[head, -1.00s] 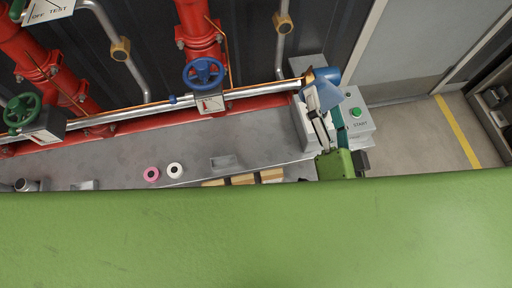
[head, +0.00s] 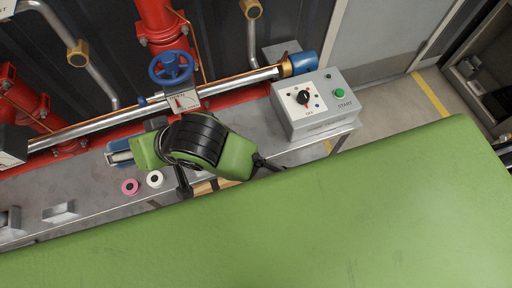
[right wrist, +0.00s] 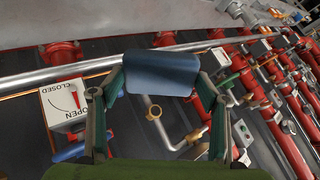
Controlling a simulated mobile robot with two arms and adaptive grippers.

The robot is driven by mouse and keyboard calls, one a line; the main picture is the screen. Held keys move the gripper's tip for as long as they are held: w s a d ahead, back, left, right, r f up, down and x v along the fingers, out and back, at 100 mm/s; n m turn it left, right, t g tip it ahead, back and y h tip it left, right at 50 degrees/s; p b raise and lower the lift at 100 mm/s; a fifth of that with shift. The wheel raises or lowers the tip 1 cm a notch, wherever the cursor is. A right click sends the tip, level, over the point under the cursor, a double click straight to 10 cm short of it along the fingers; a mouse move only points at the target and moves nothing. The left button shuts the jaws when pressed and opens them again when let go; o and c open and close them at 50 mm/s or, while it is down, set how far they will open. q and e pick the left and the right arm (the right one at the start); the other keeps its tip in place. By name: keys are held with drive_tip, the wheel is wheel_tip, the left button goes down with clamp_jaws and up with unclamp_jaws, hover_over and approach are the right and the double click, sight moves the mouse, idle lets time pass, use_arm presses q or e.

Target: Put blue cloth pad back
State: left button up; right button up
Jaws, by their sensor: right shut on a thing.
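The blue cloth pad (right wrist: 162,74) is held between the two fingertips of my right gripper (right wrist: 160,82) in the right wrist view. In the head view the pad (head: 122,145) shows as a dark blue patch at the left end of my right arm. There my right gripper (head: 120,156) is over the grey bench (head: 88,187), left of the blue handwheel, partly hidden by my green arm. I cannot tell how high it is above the bench. My left gripper is not in view.
A pink ring (head: 130,187) and a white ring (head: 155,179) lie on the bench just below my gripper. A silver pipe (head: 80,130) and red pipework (head: 160,25) with the blue handwheel (head: 171,68) run behind. The control box (head: 315,103) stands right.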

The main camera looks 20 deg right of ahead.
wheel_tip(320, 180, down, 11)
drive_tip(key=s+d+g+h+b, duration=0.1)
drive_tip(key=d+g+h+b, duration=0.15)
drive_tip(key=h, duration=0.25)
drive_tip(key=w+d+f+h+b, duration=0.1)
drive_tip(key=d+f, duration=0.3)
drive_tip(key=d, duration=0.4)
drive_tip(key=w+d+f+m+g+b, duration=0.1)
drive_tip(key=w+d+f, duration=0.2)
drive_tip(key=d, duration=0.6)
drive_tip(key=w+d+f+m+h+b, duration=0.1)
drive_tip(key=w+d+f, duration=0.2)
drive_tip(key=d, duration=0.5)
drive_tip(key=shift+d+f+g+h, duration=0.2)
drive_tip(key=shift+f+g+h, duration=0.15)
drive_tip(key=shift+f, duration=0.5)
drive_tip(key=shift+d+f, duration=0.4)
drive_tip(key=shift+f, duration=0.1)
drive_tip(key=shift+d+f, duration=0.2)
drive_tip(key=shift+f, duration=1.55)
drive_tip(key=o, duration=1)
drive_tip(key=shift+w, duration=0.1)
